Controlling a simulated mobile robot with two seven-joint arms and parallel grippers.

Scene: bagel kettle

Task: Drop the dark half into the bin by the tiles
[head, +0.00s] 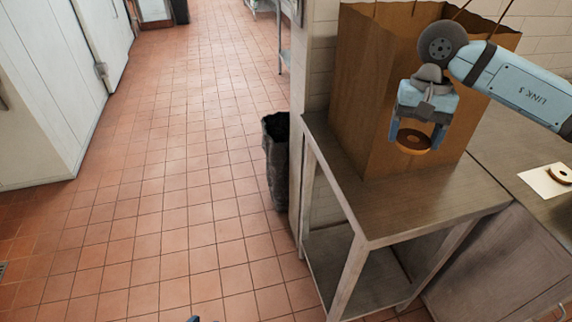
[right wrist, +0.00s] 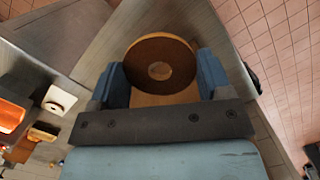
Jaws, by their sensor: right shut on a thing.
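The dark half is a ring-shaped bagel half (head: 413,143) with a brown face and a paler tan edge. My right gripper (head: 418,132) is shut on it, with one finger at each side, and holds it in front of the paper bag, above the metal table. The right wrist view shows the half's dark face (right wrist: 183,58) between the blue fingers (right wrist: 161,82). The bin (head: 276,160) is a dark, open-topped container on the tiled floor, left of the table and the wall corner. Its inside looks black. My left gripper does not show clearly.
A large brown paper bag (head: 370,90) stands on the metal table (head: 400,205) behind the gripper. Another bagel piece (head: 563,172) lies on white paper (head: 540,181) at the right. The wall corner (head: 306,100) stands beside the bin. The tiled floor (head: 170,180) is clear.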

